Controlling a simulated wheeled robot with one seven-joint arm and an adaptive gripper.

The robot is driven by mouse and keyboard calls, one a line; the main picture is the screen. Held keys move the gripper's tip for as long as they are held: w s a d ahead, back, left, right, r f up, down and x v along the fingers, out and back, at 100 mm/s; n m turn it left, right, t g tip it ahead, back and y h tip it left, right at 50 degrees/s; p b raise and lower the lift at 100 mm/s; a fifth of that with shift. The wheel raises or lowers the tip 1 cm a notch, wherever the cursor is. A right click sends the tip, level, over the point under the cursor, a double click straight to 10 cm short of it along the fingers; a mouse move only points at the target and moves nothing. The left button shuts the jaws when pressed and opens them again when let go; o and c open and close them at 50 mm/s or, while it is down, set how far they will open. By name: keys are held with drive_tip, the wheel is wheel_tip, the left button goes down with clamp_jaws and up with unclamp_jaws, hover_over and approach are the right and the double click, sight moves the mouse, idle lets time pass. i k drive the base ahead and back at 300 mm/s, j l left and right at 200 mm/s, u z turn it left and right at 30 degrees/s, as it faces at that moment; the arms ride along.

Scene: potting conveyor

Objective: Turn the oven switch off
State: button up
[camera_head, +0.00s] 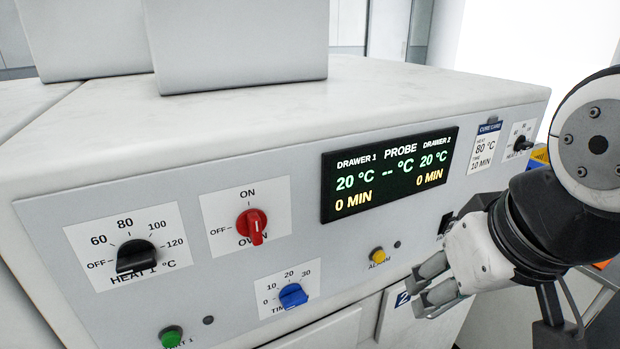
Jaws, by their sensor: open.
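The oven switch (252,226) is a red knob on a white plate on the sloping front panel, left of the middle. Its plate reads ON above the knob, OFF to its left and OVEN below. The knob's raised grip runs roughly up and down, in line with the ON mark rather than the OFF mark. My gripper (416,293) is at the lower right, in front of the panel. Its two fingers point left and are apart, with nothing between them. It is well to the right of the red switch and does not touch it. Nothing covers the switch.
The panel also has a black heat knob (138,257), a blue timer knob (293,296), a green button (171,336), a yellow alarm button (377,254) and a dark display (388,174). A cure card (485,146) and another black knob (523,143) are at right.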

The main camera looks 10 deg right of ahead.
sight(251, 223)
drive_tip(key=k+j, duration=0.9)
drive_tip(key=k, duration=0.25)
drive_tip(key=l+u, duration=0.05)
